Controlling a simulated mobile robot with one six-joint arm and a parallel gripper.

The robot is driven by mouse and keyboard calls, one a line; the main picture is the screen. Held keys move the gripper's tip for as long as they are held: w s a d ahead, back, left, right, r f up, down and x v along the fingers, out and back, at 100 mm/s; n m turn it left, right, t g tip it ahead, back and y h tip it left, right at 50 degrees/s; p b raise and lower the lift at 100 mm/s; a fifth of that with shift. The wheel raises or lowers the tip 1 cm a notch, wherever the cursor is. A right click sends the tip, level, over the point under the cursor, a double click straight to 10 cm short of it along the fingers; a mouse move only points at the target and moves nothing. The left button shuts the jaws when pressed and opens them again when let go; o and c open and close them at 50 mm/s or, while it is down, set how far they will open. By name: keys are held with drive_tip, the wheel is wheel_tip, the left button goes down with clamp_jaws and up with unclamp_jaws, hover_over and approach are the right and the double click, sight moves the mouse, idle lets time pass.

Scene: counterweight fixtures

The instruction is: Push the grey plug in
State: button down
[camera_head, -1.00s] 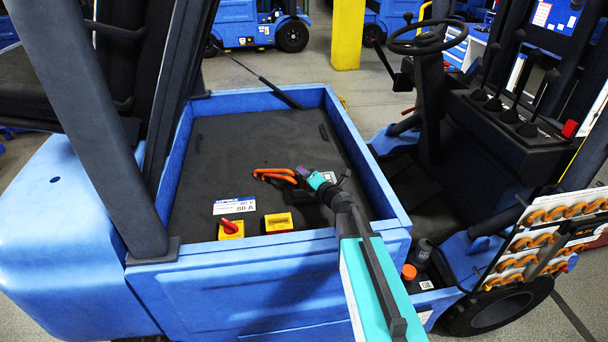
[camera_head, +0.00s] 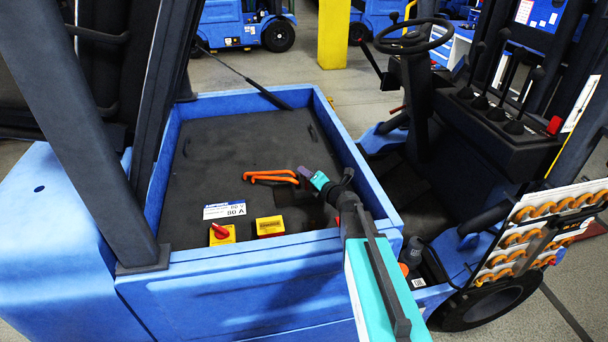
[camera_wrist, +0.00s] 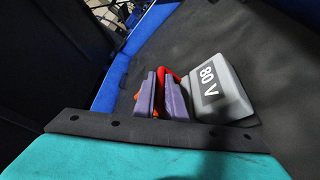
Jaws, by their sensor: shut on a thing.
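The grey plug (camera_wrist: 226,94) is a grey block with a white-on-black "80 V" label, low over the dark battery cover in the wrist view. A red handle (camera_wrist: 168,76) shows beside it. My gripper (camera_wrist: 163,96) has purple fingertips closed around the red handle, just left of the grey block. The grey block is not clear there. The socket cannot be made out, so I cannot tell how far the plug is seated.
A red switch on a yellow base (camera_head: 222,234), a yellow box (camera_head: 270,226) and a white "80 V" label plate (camera_head: 225,210) are on the cover's near side. The blue raised rim (camera_head: 345,150) surrounds the cover. The steering wheel (camera_head: 428,36) stands beyond to the right.

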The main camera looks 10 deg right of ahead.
drive_tip(key=shift+d+f, duration=0.2)
drive_tip(key=shift+d, duration=0.2)
drive_tip(key=c, duration=1.8)
unclamp_jaws()
drive_tip(key=shift+s, duration=0.1)
drive_tip(key=shift+a, duration=0.25)
drive_tip(key=shift+r, duration=0.1)
drive_tip(key=shift+s+d, duration=0.1)
drive_tip(key=shift+s, duration=0.05)
drive_tip(key=v, duration=0.9)
drive_tip(key=shift+s+r, duration=0.25)
drive_tip(key=shift+s, duration=0.1)
